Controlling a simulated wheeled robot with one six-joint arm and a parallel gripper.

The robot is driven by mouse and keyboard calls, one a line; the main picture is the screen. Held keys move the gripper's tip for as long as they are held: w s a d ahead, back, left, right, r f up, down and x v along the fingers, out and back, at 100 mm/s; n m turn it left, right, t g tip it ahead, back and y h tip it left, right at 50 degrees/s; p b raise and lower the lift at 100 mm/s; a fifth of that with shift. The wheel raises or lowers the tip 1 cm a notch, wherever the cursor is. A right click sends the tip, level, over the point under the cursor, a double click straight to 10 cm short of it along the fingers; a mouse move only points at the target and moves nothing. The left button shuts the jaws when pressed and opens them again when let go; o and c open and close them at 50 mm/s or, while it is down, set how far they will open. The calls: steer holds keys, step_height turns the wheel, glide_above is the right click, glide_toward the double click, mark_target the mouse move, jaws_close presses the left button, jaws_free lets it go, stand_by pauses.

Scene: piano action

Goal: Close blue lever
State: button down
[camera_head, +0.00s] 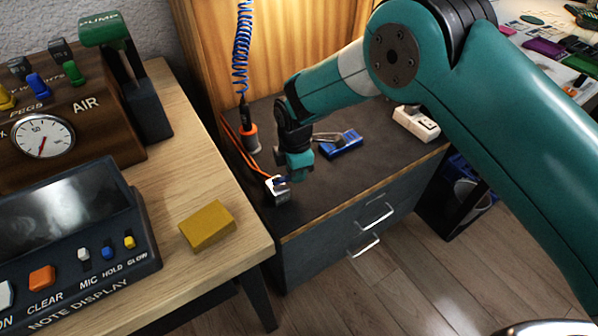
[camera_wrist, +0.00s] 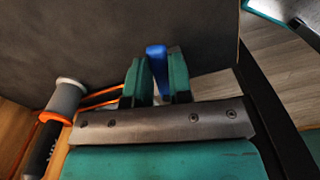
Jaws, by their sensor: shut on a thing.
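A blue lever (camera_wrist: 155,57) stands between the two teal fingers of my gripper (camera_wrist: 156,82) in the wrist view. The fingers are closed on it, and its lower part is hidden. In the head view my gripper (camera_head: 291,177) reaches down to a small metal box (camera_head: 281,197) near the left front edge of the dark cabinet top. The lever is mostly hidden there by the fingers. Another blue lever (camera_head: 38,86) stands on the wooden AIR panel at the left, well away from my gripper.
An orange cable (camera_head: 249,153) runs from the metal box to an orange-and-grey handled tool (camera_head: 251,138). A blue block (camera_head: 341,145) and a white block (camera_head: 416,123) lie farther back on the cabinet (camera_head: 325,197). A yellow block (camera_head: 207,226) lies on the wooden table.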

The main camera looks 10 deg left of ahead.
steer(key=shift+w+a+n, duration=0.2)
steer(key=shift+w+n, duration=0.05)
steer(key=shift+n, duration=0.4)
steer(key=shift+w+a+n, duration=0.15)
steer(key=shift+w+n, duration=0.1)
steer(key=shift+n, duration=0.4)
steer(key=c, duration=1)
jaws_free()
step_height(320, 180, up, 18)
steer(key=shift+f+p, duration=0.25)
steer(key=shift+p, duration=0.8)
